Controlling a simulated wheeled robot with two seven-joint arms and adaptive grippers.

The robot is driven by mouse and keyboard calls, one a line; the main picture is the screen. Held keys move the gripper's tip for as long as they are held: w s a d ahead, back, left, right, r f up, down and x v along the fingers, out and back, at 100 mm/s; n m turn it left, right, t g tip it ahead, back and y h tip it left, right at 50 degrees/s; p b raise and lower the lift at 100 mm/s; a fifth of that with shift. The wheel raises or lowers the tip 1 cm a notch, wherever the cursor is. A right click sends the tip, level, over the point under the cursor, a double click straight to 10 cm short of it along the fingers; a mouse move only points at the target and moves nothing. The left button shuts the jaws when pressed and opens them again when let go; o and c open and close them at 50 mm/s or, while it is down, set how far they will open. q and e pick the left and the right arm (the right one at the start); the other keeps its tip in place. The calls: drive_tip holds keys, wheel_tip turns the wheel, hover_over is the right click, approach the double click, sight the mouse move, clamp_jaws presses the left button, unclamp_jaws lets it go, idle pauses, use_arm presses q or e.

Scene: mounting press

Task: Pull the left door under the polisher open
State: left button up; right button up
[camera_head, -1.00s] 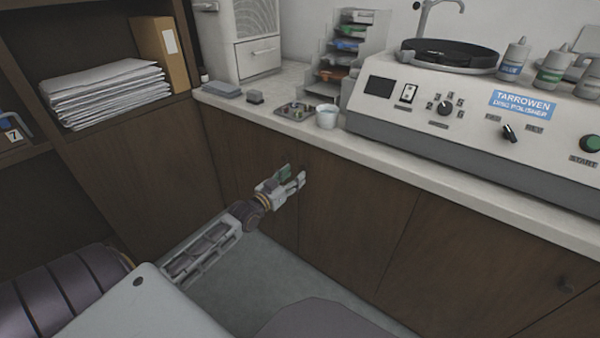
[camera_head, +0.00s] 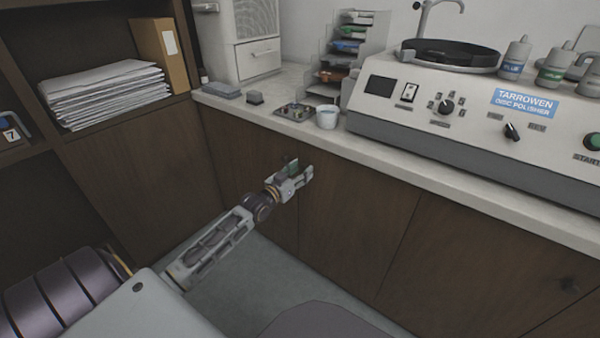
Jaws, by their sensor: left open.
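The disc polisher (camera_head: 450,125) stands on the counter. Below it is a row of dark wooden doors. The left door (camera_head: 350,220) is flat brown wood and looks shut, level with the panels beside it. My left gripper (camera_head: 301,169) is open in front of the upper left edge of this door, near the seam with the panel to its left. No knob on the left door can be made out; the gripper covers that spot. I cannot tell whether the fingers touch the wood. My right gripper is out of view.
A door farther right has a dark round knob (camera_head: 570,285). The counter edge (camera_head: 400,172) overhangs just above my gripper. A white cup (camera_head: 327,117) and a small tray (camera_head: 294,111) sit near that edge. Shelving (camera_head: 120,135) closes off the left. Grey floor (camera_head: 260,285) lies clear below.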

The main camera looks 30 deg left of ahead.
use_arm(q)
drive_tip(key=shift+c, duration=0.5)
clamp_jaws()
drive_tip(key=shift+s, duration=0.1)
